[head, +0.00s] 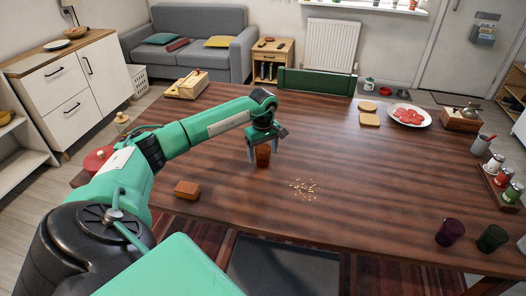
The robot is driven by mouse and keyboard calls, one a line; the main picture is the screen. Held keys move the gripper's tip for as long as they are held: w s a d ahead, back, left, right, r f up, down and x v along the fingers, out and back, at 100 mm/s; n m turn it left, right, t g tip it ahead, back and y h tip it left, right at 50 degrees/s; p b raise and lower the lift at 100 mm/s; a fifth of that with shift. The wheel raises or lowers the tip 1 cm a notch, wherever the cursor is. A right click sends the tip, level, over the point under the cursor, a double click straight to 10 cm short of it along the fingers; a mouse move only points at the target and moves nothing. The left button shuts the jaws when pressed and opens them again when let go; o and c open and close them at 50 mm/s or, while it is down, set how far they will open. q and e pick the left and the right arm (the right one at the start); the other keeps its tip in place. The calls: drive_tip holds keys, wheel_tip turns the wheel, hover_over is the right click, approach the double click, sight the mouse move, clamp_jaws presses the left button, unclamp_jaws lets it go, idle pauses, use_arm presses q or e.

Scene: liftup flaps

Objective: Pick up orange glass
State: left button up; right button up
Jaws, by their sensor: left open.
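The orange glass (263,157) stands upright on the wooden table (330,150), left of the table's middle. My left gripper (263,150) points down over it, with one finger showing on each side of the glass. The fingers are apart, and I cannot tell whether either touches the glass. The gripper body hides the top of the glass. My right gripper is not in view.
A brown block (187,190) and a patch of crumbs (304,187) lie nearby. A purple glass (450,232) and a dark green glass (492,238) stand at the right front. Bread (369,119) and a plate (425,121) are at the back right. The table's centre right is clear.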

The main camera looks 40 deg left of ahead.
use_arm(q)
drive_tip(key=c, duration=1.1)
drive_tip(key=shift+r, duration=0.2)
